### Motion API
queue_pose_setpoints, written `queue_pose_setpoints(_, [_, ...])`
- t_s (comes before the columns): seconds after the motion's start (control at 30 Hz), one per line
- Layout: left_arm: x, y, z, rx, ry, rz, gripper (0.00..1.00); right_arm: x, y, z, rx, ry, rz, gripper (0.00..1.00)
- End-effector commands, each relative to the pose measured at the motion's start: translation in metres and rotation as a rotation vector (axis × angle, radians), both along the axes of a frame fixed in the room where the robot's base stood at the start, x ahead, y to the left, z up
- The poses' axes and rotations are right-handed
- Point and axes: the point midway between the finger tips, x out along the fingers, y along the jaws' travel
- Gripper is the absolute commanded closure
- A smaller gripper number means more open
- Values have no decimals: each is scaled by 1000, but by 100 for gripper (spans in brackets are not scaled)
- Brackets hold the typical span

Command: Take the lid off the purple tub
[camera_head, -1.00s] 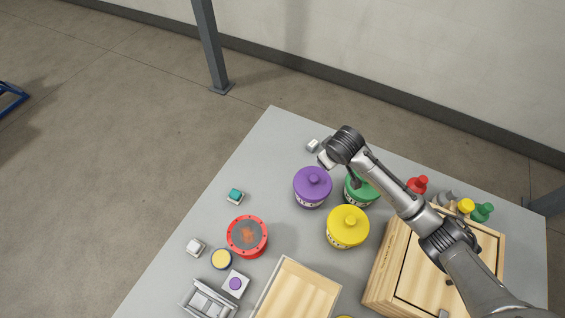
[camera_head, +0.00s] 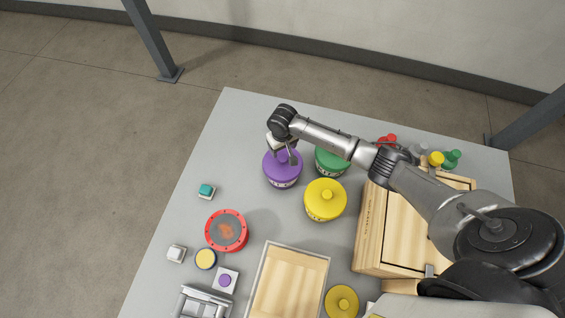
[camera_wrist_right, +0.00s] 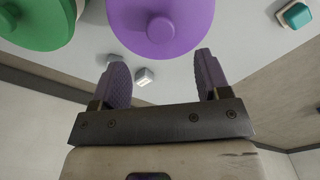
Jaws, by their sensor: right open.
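The purple tub (camera_head: 281,177) stands upright on the grey table, toward its back edge, with its round knobbed purple lid on. My right gripper (camera_head: 287,152) is over the tub and partly covers the lid's knob in the head view. In the right wrist view the purple lid (camera_wrist_right: 185,28) and its knob show at the top, just beyond my open fingers (camera_wrist_right: 161,66). Nothing is between the fingers. Whether a finger touches the lid cannot be told. My left gripper is not in view.
A green tub (camera_head: 331,163) stands close on the right, and a yellow tub (camera_head: 325,202) is to the front right. A red round part (camera_head: 227,232) and a teal button (camera_head: 206,190) lie to the left. A wooden box (camera_head: 372,232) stands right under my arm.

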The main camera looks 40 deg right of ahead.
Motion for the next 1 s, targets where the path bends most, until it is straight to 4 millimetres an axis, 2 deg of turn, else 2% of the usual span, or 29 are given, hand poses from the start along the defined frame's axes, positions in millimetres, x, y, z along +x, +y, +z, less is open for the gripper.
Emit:
queue_pose_setpoints(0.03, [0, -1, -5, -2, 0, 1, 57, 0, 0, -10, 0, 1, 0, 30])
queue_pose_setpoints(0.1, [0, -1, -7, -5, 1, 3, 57, 0, 1, -18, 0, 1, 0, 30])
queue_pose_setpoints(0.47, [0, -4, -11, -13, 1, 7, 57, 0, 0, -33, 0, -1, 2, 30])
queue_pose_setpoints(0.8, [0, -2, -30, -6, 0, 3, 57, -1, 1, -73, -1, 0, 1, 30])
queue_pose_setpoints(1.0, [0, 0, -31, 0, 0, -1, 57, -1, 1, -80, -1, -3, 2, 30])
